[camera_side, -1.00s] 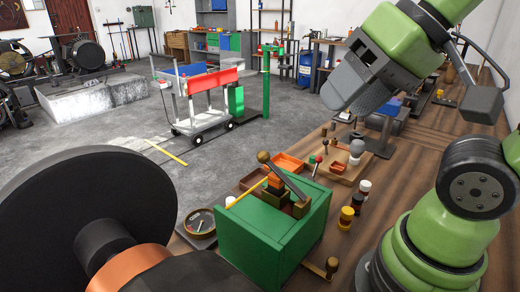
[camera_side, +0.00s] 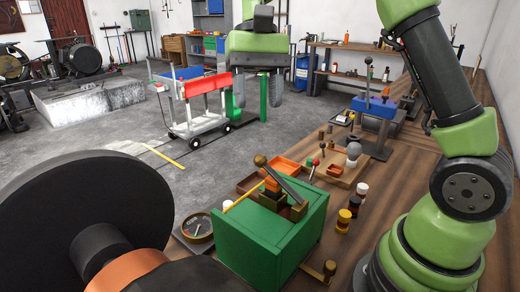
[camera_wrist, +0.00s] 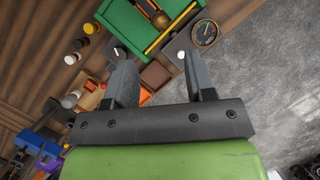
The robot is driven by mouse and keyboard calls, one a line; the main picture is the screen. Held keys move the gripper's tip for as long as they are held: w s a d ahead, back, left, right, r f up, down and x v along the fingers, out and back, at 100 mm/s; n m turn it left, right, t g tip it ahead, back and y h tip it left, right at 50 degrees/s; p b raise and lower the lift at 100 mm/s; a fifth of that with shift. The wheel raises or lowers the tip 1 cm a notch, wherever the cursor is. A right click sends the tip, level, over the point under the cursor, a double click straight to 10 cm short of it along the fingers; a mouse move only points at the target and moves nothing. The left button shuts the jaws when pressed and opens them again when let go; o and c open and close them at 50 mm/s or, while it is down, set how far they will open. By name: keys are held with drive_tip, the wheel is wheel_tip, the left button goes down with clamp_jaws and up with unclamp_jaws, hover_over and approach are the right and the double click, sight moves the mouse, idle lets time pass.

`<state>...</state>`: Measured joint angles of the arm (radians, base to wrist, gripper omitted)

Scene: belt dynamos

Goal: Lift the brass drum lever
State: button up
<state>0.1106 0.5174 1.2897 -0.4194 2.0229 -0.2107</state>
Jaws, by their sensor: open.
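A green box (camera_side: 270,230) stands on the wooden bench, with a dark bar lever (camera_side: 286,187) slanting over its top and ending in a brass ball knob (camera_side: 260,160). A second small brass knob (camera_side: 330,267) sits on a rod low at the box's right side. I cannot tell for sure which is the drum lever. My gripper (camera_side: 258,93) is open and empty, raised above and behind the box in the side view. In the wrist view my gripper (camera_wrist: 152,53) has its fingers apart, pointing towards the green box (camera_wrist: 127,18) and a brass knob (camera_wrist: 160,19).
A blue vice-like device (camera_side: 374,107) is farther back. A large black disc (camera_side: 70,220) fills the left foreground.

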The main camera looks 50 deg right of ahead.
sight(278, 179)
drive_tip(key=x, duration=0.9)
drive_tip(key=shift+s+f, duration=0.1)
drive_tip(key=shift+c, duration=0.4)
clamp_jaws()
